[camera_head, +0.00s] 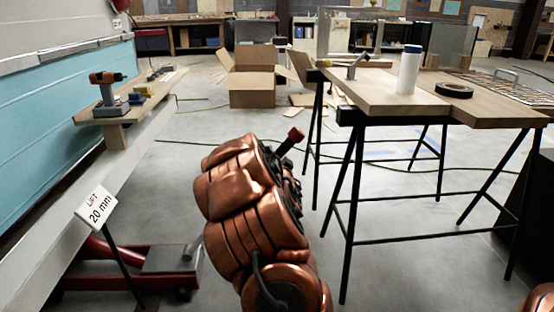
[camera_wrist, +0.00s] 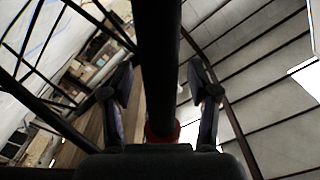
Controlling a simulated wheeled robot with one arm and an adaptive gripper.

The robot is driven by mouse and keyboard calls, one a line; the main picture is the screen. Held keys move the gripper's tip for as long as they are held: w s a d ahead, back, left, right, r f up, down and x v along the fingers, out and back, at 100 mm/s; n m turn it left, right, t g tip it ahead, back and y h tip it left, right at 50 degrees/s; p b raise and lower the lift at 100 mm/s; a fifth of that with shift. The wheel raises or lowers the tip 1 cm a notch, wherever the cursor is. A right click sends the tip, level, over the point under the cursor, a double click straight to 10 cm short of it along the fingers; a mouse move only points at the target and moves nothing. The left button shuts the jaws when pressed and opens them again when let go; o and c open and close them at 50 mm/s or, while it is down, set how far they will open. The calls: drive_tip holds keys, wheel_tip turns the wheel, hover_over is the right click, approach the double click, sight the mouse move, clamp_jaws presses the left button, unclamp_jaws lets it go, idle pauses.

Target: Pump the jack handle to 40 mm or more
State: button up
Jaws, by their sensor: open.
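The red floor jack (camera_head: 172,262) is low at the left beside the camper. Its sign (camera_head: 98,209) reads "LIFT 20 mm". The jack handle (camera_head: 290,140) shows its red end just beyond my copper arm, which hides most of its length. In the wrist view, a dark bar (camera_wrist: 159,60) with a red part (camera_wrist: 162,132) near my palm, seemingly the handle, runs between the fingers of my gripper (camera_wrist: 160,78). The gripper is open, with a gap visible on both sides of the bar.
A trestle table (camera_head: 390,96) with a white bottle (camera_head: 408,72) and black tape roll (camera_head: 454,90) stands to the right. A wooden shelf (camera_head: 155,90) with a drill (camera_head: 106,92) is on the left. A cardboard box (camera_head: 251,82) is behind. Floor lies between.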

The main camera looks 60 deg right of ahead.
drive_tip(key=shift+w+d, duration=0.1)
clamp_jaws()
idle(0.6)
